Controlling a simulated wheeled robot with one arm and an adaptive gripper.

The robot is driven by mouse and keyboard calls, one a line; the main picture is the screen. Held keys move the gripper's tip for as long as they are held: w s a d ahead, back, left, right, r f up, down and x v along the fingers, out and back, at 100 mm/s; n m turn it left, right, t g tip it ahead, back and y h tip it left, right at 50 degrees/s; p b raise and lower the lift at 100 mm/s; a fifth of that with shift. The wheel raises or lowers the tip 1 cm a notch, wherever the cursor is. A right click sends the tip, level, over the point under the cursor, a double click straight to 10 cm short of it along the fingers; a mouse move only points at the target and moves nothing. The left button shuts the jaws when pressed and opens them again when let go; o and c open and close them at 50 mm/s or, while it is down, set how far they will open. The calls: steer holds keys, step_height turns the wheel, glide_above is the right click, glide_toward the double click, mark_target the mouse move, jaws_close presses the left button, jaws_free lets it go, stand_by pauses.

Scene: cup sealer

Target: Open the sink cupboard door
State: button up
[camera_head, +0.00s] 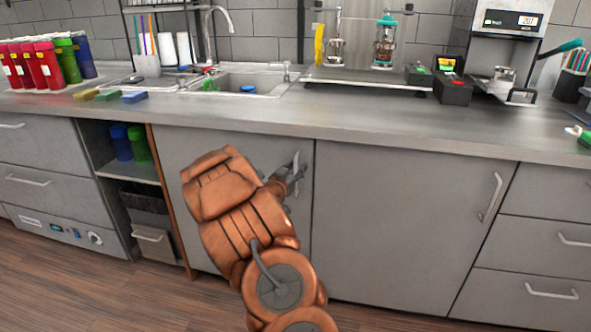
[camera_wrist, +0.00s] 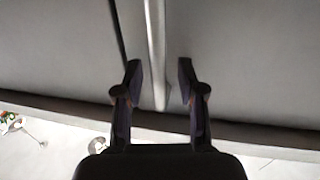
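The sink cupboard door (camera_head: 180,150) is the grey panel below the sink, and it looks shut. Its bar handle (camera_wrist: 155,40) is upright near the door's right edge; in the head view my gripper (camera_head: 290,178) largely covers it. In the wrist view my gripper (camera_wrist: 159,78) is open, with one finger on each side of the handle bar. A gap shows between the bar and each finger. My copper-coloured arm hides the middle of the door in the head view.
A second grey door (camera_head: 400,220) with its own handle (camera_head: 491,197) adjoins on the right. An open shelf (camera_head: 130,170) with cups is on the left. The worktop (camera_head: 350,122) overhangs above, holding the sink (camera_head: 235,82). The wooden floor (camera_head: 110,295) in front is clear.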

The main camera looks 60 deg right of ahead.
jaws_close()
stand_by(0.6)
